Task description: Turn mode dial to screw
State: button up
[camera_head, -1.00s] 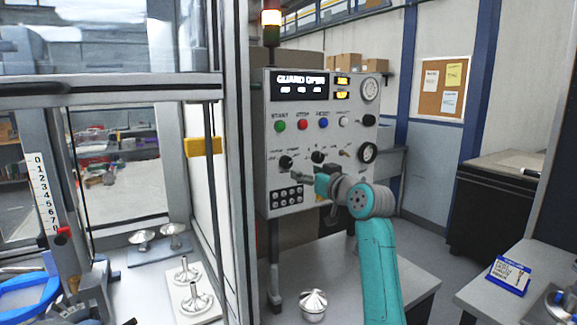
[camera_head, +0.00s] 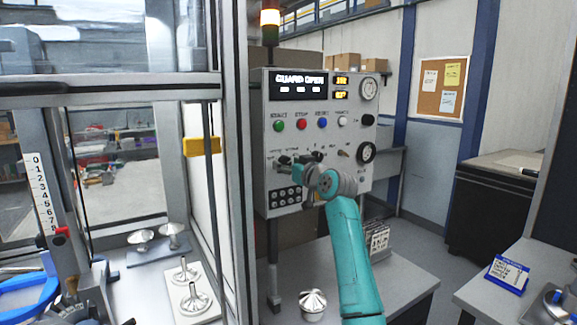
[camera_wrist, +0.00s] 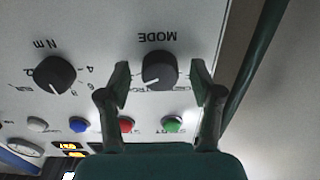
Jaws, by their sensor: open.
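The mode dial (camera_wrist: 160,70) is a round black knob with a pale pointer line, under the upside-down word MODE in the wrist view. The pointer tilts to the lower left there; the small position labels are partly hidden and too blurred to read. My gripper (camera_wrist: 161,82) is open, one finger on each side of the dial, with visible gaps. In the head view my gripper (camera_head: 288,165) is at the left of the control panel (camera_head: 335,185), and its wrist partly covers the dial row.
A second black dial marked Nm (camera_wrist: 55,75) sits beside the mode dial. Green (camera_wrist: 172,124), red and blue buttons line the panel nearby. A guard frame post (camera_head: 238,180) stands left of the panel. A metal part (camera_head: 313,303) rests on the table below.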

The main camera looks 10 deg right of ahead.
jog(key=c, duration=1.1)
jog(key=shift+c, duration=0.2)
jog(key=n, duration=0.4)
jog(key=shift+n, duration=0.4)
jog(key=n, duration=0.4)
jog(key=shift+d+n, duration=0.1)
jog(key=shift+n, duration=0.2)
jog(key=n, duration=0.4)
jog(key=shift+n, duration=2.1)
